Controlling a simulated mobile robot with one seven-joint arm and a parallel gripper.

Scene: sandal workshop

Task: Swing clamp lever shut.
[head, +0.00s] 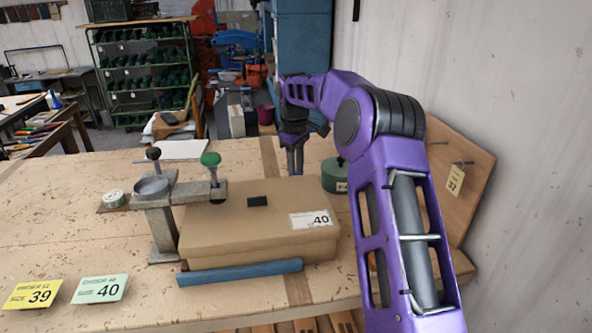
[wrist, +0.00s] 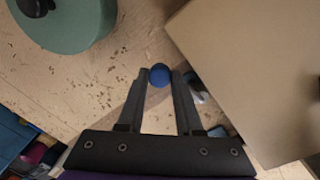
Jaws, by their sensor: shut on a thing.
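My gripper (head: 296,160) is behind the cardboard box, near the green round tin. In the wrist view its two fingers (wrist: 159,78) are shut on a small blue ball (wrist: 160,73). What the ball is attached to, if anything, is hidden. A grey metal clamp (head: 165,228) stands at the left of the box, with its flat arm (head: 195,192) reaching over the box's left edge. A green knob (head: 210,159) stands upright at the arm's end, and a black knob (head: 153,154) rises behind. My gripper is apart from both knobs. No other lever can be made out clearly.
The cardboard box (head: 260,226) bears a label reading 40; a blue bar (head: 240,272) lies along its front. The green tin (head: 334,178) also shows in the wrist view (wrist: 68,30). A wooden board (head: 455,180) leans by the right wall. The bench's left side is mostly clear.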

